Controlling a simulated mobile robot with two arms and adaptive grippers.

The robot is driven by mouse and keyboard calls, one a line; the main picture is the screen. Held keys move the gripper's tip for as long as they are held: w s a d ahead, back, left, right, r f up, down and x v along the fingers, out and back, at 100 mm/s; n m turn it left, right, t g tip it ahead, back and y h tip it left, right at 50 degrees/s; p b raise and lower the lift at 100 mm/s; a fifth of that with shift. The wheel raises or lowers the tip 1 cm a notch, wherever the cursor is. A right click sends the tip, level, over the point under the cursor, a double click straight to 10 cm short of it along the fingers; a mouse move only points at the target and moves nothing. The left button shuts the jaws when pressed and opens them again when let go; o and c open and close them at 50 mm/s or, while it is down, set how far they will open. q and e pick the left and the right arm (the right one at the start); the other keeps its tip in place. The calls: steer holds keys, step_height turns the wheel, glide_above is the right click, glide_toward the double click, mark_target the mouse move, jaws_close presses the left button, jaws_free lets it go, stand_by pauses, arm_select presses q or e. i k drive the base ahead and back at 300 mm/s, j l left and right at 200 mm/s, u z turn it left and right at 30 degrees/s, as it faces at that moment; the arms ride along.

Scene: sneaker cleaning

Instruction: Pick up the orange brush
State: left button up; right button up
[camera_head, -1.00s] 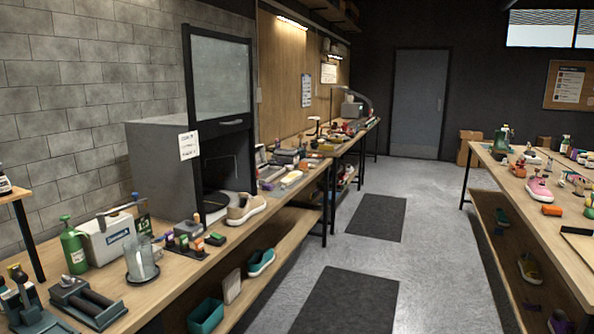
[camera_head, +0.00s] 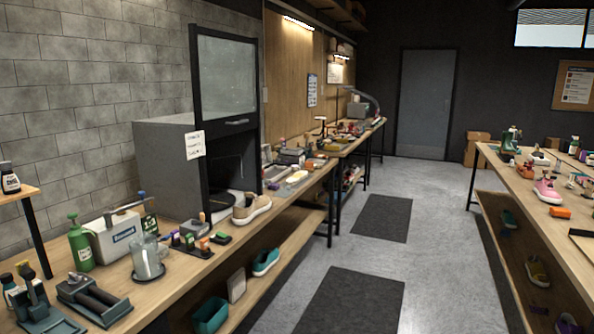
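An orange block-like item (camera_head: 560,212) lies on the right workbench near its aisle-side edge. It is small in view, and I cannot tell whether it is the brush. On the left workbench, a dark rack (camera_head: 195,247) holds several small coloured pieces, one of them orange (camera_head: 204,245); I cannot make out bristles there either. Neither of my grippers shows in the head view.
The left workbench (camera_head: 175,279) carries a green spray bottle (camera_head: 81,246), a clear jug (camera_head: 148,258) and a beige shoe (camera_head: 252,208). A grey cabinet stands behind. A pink shoe (camera_head: 546,190) is on the right workbench. The aisle (camera_head: 430,236) between them is clear, with dark mats.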

mark_target(309, 168)
steer(key=i+l+z, duration=0.35)
steer(key=i, duration=0.75)
steer(key=i+z, duration=0.35)
steer(key=i, duration=2.5)
steer(key=u, duration=0.05)
